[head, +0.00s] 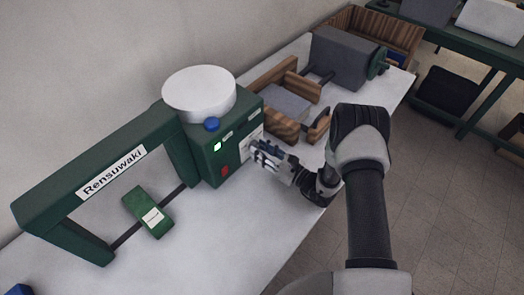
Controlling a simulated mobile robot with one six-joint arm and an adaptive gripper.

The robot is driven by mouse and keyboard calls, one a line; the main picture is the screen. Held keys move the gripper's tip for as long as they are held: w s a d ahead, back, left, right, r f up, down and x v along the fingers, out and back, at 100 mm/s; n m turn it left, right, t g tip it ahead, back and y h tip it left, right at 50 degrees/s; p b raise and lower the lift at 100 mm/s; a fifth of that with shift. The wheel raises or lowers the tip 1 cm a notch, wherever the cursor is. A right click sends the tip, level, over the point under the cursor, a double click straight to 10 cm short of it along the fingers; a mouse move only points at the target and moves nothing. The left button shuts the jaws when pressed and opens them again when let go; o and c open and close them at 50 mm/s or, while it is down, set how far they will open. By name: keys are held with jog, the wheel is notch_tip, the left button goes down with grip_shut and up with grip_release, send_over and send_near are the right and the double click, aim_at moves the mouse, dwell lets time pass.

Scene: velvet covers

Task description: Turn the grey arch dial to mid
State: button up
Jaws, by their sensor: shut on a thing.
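A green arch machine (95,172) labelled "Rensuwaki" stands on the white table, with a green control box (213,170) at its right end. My gripper (262,156) is at the right-hand face of this box, against a pale panel (250,140). Its fingers are shut on the grey arch dial there. The fingers cover the dial, so its pointer and the setting it stands at cannot be read.
The box carries a blue button (211,124), a lit green button (217,147), a red button (225,170) and a white round drum (199,92). A green block (148,212) sits on the rail under the arch. Behind my gripper are a wooden vise-like fixture (285,105) and a grey machine (345,58).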

dwell(0.3)
jog(key=o, duration=1.1)
jog(key=v, duration=1.2)
jog(key=shift+s, duration=0.1)
